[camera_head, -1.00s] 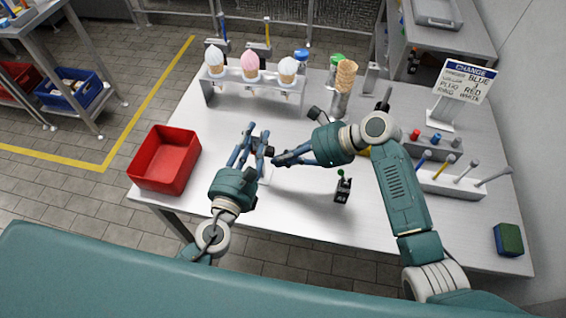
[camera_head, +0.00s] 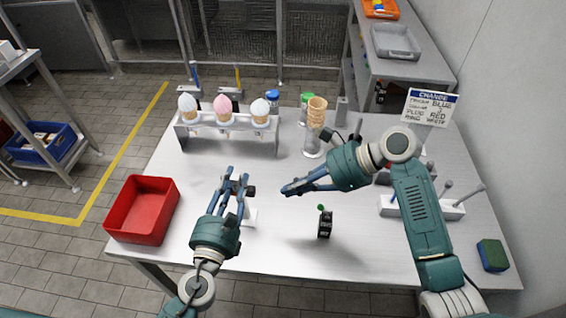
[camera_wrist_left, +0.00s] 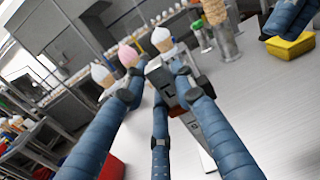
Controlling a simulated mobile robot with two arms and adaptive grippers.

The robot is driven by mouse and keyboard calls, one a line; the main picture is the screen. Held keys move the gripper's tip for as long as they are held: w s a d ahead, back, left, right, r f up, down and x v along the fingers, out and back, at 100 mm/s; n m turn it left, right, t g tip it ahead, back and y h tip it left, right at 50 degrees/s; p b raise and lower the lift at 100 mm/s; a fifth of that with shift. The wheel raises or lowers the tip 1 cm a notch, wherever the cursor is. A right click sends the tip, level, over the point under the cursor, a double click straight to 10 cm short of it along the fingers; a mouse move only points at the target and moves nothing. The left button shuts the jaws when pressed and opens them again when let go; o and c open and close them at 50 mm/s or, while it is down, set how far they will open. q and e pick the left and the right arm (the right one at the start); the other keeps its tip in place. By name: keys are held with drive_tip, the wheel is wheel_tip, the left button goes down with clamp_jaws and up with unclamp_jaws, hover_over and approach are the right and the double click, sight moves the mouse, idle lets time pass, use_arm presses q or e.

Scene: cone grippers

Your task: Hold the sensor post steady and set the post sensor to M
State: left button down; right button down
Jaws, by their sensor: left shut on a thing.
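The sensor post (camera_wrist_left: 163,82) is a grey upright block with a dark knob (camera_wrist_left: 204,86) on its side. It stands between the fingers of my left gripper (camera_head: 237,180), which is shut on it. In the head view the fingers hide most of the post; its pale base (camera_head: 250,215) and dark knob (camera_head: 251,191) show. The setting on the knob is too small to read. My right gripper (camera_head: 285,190) is a little to the right of the knob, apart from it, pointing left. Its fingers look close together, but I cannot tell whether they are shut.
A black device with a green knob (camera_head: 325,223) stands right of the post. A red bin (camera_head: 142,212) is at the left. The table's front middle is clear.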

use_arm(q)
drive_tip(key=shift+a+f, duration=0.1)
drive_tip(key=shift+f, duration=0.15)
drive_tip(key=c, duration=1.5)
unclamp_jaws()
drive_tip(key=shift+o, duration=0.8)
drive_tip(key=shift+w+r, duration=0.1)
